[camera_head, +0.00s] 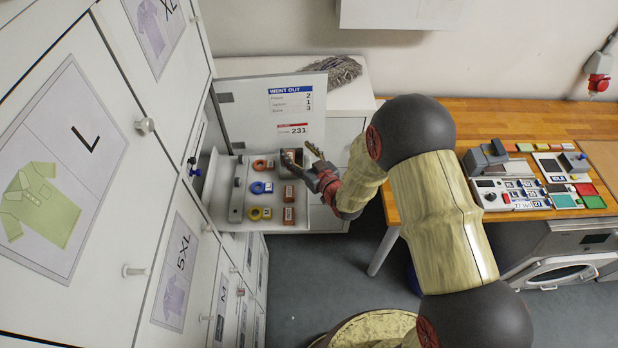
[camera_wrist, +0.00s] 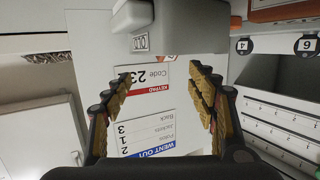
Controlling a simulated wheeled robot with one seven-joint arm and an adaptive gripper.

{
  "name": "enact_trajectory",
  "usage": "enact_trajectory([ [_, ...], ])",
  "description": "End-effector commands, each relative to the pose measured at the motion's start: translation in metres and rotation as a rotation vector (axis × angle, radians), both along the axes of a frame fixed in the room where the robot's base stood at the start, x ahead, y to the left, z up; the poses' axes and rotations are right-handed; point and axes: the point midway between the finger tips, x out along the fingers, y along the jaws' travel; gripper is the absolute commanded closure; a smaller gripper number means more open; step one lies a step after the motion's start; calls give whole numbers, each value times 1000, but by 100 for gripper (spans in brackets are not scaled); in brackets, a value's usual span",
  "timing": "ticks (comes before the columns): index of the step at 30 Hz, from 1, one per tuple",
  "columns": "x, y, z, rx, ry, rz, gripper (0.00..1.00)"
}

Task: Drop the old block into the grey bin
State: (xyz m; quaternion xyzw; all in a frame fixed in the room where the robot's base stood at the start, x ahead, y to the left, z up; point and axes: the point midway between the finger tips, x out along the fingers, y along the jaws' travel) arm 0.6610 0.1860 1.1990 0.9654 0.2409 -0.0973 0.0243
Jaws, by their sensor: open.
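My gripper (camera_head: 303,152) is open over the right edge of a white shelf (camera_head: 235,222) inside an opened cabinet. In the wrist view its spread fingers (camera_wrist: 163,92) have nothing between them but a sign behind. Reddish-brown blocks with pale labels, such as one block (camera_head: 288,193) and another (camera_head: 289,214), stand in a column on the shelf. My gripper partly covers the top of this column. I cannot tell which block is the old one. No grey bin can be made out for certain. A grey body (camera_wrist: 170,27) shows at the top of the wrist view.
Orange, blue (camera_head: 261,187) and yellow rings and a grey bar (camera_head: 237,195) share the shelf. An upright sign panel (camera_head: 262,108) stands behind. Locker doors (camera_head: 85,165) close off the left. A wooden bench (camera_head: 490,112) with devices is right. The grey floor is partly clear.

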Motion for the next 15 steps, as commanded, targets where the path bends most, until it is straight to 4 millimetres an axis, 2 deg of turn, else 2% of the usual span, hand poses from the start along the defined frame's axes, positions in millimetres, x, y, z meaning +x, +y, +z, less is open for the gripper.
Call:
enact_trajectory([
  [5,-15,-9,4,0,-1,-1,42],
  [15,-73,-40,17,1,0,-2,42],
])
